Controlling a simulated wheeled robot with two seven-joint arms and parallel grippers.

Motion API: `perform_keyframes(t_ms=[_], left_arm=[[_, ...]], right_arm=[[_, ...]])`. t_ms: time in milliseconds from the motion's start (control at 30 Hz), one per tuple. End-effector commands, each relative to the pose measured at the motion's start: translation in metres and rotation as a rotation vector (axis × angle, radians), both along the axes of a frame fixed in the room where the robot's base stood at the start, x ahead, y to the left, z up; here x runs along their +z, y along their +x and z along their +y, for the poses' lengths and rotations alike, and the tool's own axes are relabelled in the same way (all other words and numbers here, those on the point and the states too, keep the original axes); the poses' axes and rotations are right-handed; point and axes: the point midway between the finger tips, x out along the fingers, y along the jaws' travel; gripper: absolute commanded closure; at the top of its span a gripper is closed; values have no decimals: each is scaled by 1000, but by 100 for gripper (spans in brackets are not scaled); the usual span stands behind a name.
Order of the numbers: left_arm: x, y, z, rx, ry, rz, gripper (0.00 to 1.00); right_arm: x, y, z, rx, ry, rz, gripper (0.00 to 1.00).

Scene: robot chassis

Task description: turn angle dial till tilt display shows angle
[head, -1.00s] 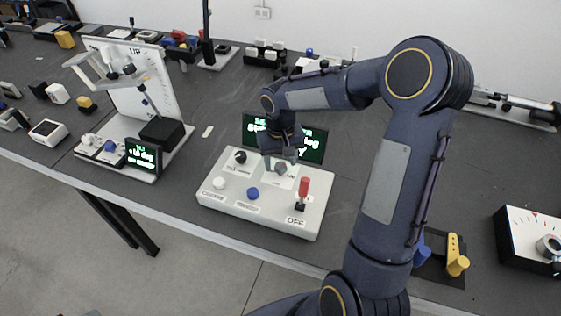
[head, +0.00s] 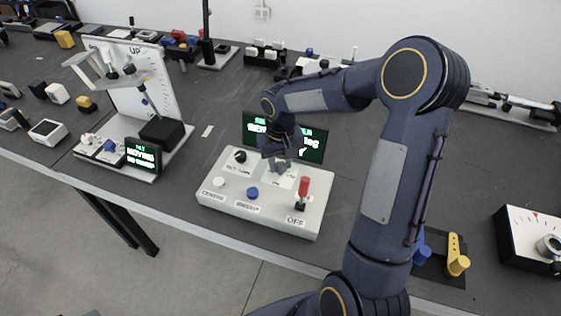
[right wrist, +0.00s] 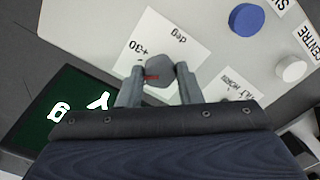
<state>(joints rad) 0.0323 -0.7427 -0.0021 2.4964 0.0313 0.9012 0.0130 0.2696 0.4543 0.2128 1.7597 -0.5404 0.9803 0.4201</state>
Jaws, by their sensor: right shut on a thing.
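The angle dial is a grey knob (right wrist: 160,72) with a red mark, on a white label reading "+30" and "deg" in the right wrist view. My right gripper (right wrist: 159,82) is shut on the dial, one finger on each side. In the head view the gripper (head: 279,162) comes down on the white control box (head: 222,200), and my arm partly hides the dial. The green-lettered display (head: 311,146) behind the box is partly covered by my wrist. My left gripper is not in view.
The box also carries a black knob (head: 240,157), a white button (head: 219,182), a blue button (head: 252,193) and a red-handled switch (head: 303,187) by "OFF". A tilt rig (head: 140,85) with a small display (head: 143,156) reading "MOVING" stands left.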

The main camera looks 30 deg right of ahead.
Motion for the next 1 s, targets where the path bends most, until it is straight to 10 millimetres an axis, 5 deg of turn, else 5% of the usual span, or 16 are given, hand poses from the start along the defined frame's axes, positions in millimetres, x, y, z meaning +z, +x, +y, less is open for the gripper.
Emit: perform_keyframes(t_ms=[167, 200, 333, 667, 1000], left_arm=[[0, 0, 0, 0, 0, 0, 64], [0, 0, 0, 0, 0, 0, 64], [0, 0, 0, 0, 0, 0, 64], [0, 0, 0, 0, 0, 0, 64], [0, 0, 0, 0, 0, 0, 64]], right_arm=[[1, 0, 0, 0, 0, -1, 91], [1, 0, 0, -1, 0, -1, 63], [0, 0, 0, -1, 0, -1, 46], [4, 0, 0, -1, 0, -2, 46], [57, 1, 0, -1, -1, -5, 46]])
